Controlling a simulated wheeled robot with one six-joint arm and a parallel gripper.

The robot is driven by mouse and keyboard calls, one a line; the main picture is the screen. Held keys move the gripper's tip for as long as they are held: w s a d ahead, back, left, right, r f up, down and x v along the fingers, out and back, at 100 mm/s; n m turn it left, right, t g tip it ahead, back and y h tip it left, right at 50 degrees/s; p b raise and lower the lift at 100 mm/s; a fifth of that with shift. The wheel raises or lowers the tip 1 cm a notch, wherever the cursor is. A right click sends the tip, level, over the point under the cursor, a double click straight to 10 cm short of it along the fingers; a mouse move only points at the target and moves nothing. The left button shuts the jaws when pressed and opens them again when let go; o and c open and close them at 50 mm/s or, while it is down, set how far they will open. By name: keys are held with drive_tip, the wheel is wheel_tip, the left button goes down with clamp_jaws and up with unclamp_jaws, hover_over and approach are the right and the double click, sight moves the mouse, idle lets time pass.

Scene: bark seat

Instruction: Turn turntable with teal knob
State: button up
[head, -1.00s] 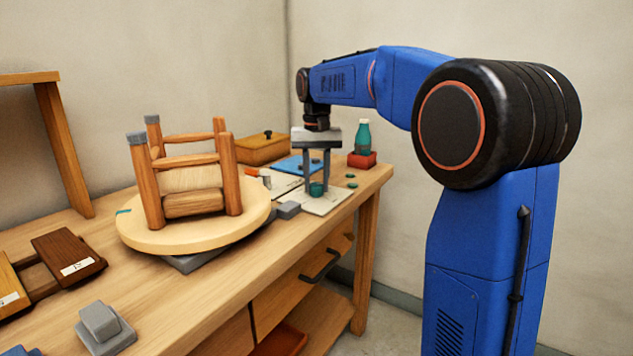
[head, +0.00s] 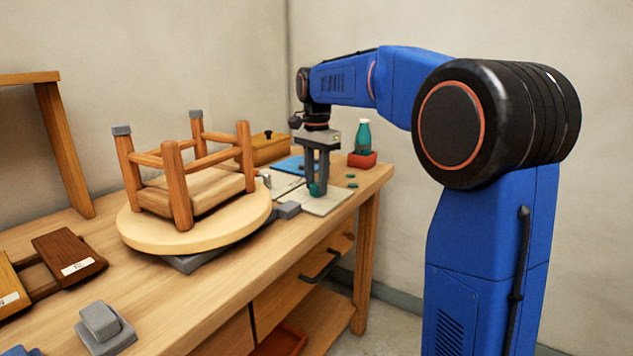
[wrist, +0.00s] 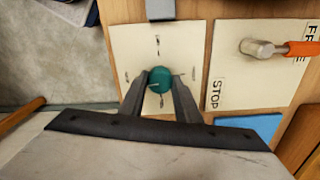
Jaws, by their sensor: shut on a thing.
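The teal knob (wrist: 160,79) sits on a cream panel (wrist: 185,50) with small marks around it. My gripper (wrist: 160,82) is shut on the knob, one finger on each side. In the head view my gripper (head: 317,190) points down over the panel, and the knob (head: 314,189) is partly hidden by the fingers. The round wooden turntable (head: 195,240) stands left of it on a grey base. A wooden stool frame (head: 185,180) with a pale seat rests legs-up on the turntable, two leg ends with grey caps.
A lever with an orange handle (wrist: 298,48) sits on a second panel marked STOP (wrist: 225,80). A teal bottle (head: 363,137) stands in a red holder (head: 362,159) behind my gripper. A grey block (head: 100,322) and dark wooden piece (head: 68,252) lie front left.

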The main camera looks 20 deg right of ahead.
sight(317, 185)
drive_tip(key=shift+m, duration=0.6)
drive_tip(key=o, duration=1)
drive_tip(key=shift+o, duration=0.2)
wheel_tip(317, 185, up, 18)
drive_tip(key=shift+f, duration=0.25)
drive_tip(key=shift+s, duration=0.1)
drive_tip(key=s+f+n+t, duration=0.4)
drive_tip(key=s+f+n, duration=1)
drive_tip(key=s+f, duration=1.9)
drive_tip(key=s, duration=0.3)
drive_tip(key=shift+s+t, duration=0.15)
drive_tip(key=shift+t, duration=0.25)
